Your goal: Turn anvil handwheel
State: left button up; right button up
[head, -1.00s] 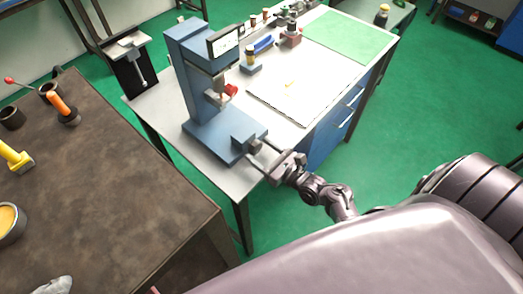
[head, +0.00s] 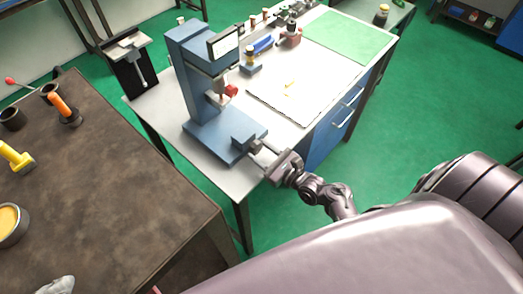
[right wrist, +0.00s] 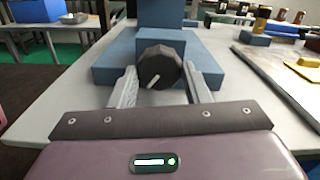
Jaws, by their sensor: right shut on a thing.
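The anvil handwheel (right wrist: 160,64) is a dark, faceted knob with a pale index line on its face, pointing down and to the left. It sits at the front of the blue base (right wrist: 112,73) of a bench press, which also shows in the head view (head: 205,139). My right gripper (right wrist: 159,70) is shut on the handwheel, one finger on each side. In the head view my right gripper (head: 264,152) meets the front of the press base and largely hides the wheel. My left gripper is not in view.
The press column (head: 186,80) stands on a light workbench (head: 150,103). A white board (head: 290,95) and a green mat (head: 348,37) lie farther back. A brown table (head: 110,180) with tools is at the left. Green floor is open at the right.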

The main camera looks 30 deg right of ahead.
jog(key=n+p, duration=0.1)
jog(key=n, duration=0.1)
jog(key=shift+r+n, duration=0.15)
jog(key=shift+n, duration=0.15)
jog(key=n+p, duration=0.1)
jog(key=n, duration=0.2)
jog(key=shift+n, duration=0.3)
jog(key=n, duration=0.6)
jog(key=shift+d+p, duration=0.1)
jog(key=shift+p, duration=0.2)
jog(key=n, duration=0.6)
jog(key=shift+n, duration=0.4)
jog(key=n, duration=0.6)
jog(key=shift+b, duration=0.4)
jog(key=n, duration=0.4)
jog(key=n+b, duration=0.1)
jog(key=n, duration=0.2)
jog(key=shift+n, duration=0.3)
jog(key=n, duration=0.3)
jog(key=n+b, duration=0.1)
jog(key=n, duration=0.3)
jog(key=shift+s+a, duration=0.1)
jog(key=shift+a, duration=0.1)
jog(key=n+b, duration=0.1)
jog(key=n, duration=0.4)
jog(key=shift+n, duration=0.3)
jog(key=n+b, duration=0.1)
jog(key=n, duration=0.4)
jog(key=shift+n, duration=0.3)
